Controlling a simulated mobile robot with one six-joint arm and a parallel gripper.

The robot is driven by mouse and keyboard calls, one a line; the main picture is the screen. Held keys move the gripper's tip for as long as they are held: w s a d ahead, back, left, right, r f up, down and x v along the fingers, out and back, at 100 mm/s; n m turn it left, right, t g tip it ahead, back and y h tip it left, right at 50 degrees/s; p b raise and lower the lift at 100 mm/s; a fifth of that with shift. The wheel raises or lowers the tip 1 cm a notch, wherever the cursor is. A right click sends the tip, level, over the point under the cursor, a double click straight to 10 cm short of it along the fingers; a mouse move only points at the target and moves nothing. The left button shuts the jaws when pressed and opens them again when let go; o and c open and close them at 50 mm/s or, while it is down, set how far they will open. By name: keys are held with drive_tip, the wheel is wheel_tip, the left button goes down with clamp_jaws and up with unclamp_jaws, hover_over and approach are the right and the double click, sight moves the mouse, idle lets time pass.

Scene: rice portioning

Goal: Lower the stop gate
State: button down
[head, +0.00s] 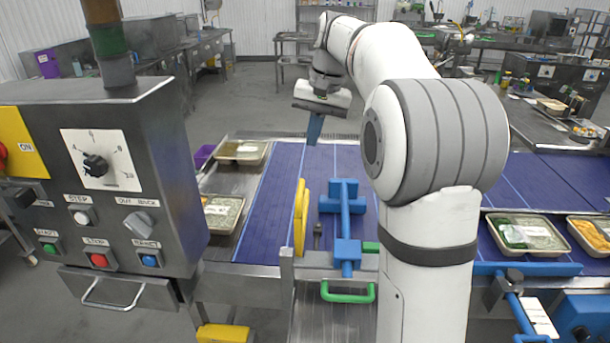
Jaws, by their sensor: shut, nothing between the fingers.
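My gripper (314,131) points down above the far part of the blue conveyor belt (270,200), its fingers closed together and empty. An upright yellow plate (301,217), which looks like the stop gate, stands at the belt's near side, below and nearer than my gripper. It is apart from the gripper. My own arm hides part of the belt to the right of the frame.
A control box (110,190) with a dial and buttons stands at left. Filled trays stand left of the belt (222,212) (240,152) and others lie on the belt at right (527,234). The belt between the yellow plate and my gripper is clear.

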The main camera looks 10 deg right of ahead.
hover_over(303, 204)
wheel_tip(303, 204, down, 11)
drive_tip(key=shift+w+f+p, duration=0.15)
drive_tip(key=shift+f+p, duration=0.05)
drive_tip(key=shift+p, duration=0.25)
drive_tip(key=shift+d, duration=0.1)
wheel_tip(303, 204, down, 7)
drive_tip(key=b, duration=0.4)
drive_tip(key=shift+f, duration=0.1)
drive_tip(key=shift+s, duration=0.2)
wheel_tip(303, 204, up, 14)
drive_tip(key=d+p, duration=0.3)
drive_tip(key=s+a+f+n+t, duration=0.1)
drive_tip(key=s+f, duration=0.2)
drive_tip(key=s, duration=0.6)
drive_tip(key=s+a+f+n+h, duration=0.1)
drive_tip(key=s+f, duration=0.3)
drive_tip(key=s, duration=0.5)
drive_tip(key=s+a+f+n+t+h, duration=0.1)
drive_tip(key=s+f, duration=0.3)
drive_tip(key=s, duration=0.6)
drive_tip(key=shift+f+n+t, duration=0.2)
drive_tip(key=shift+n+t, duration=0.1)
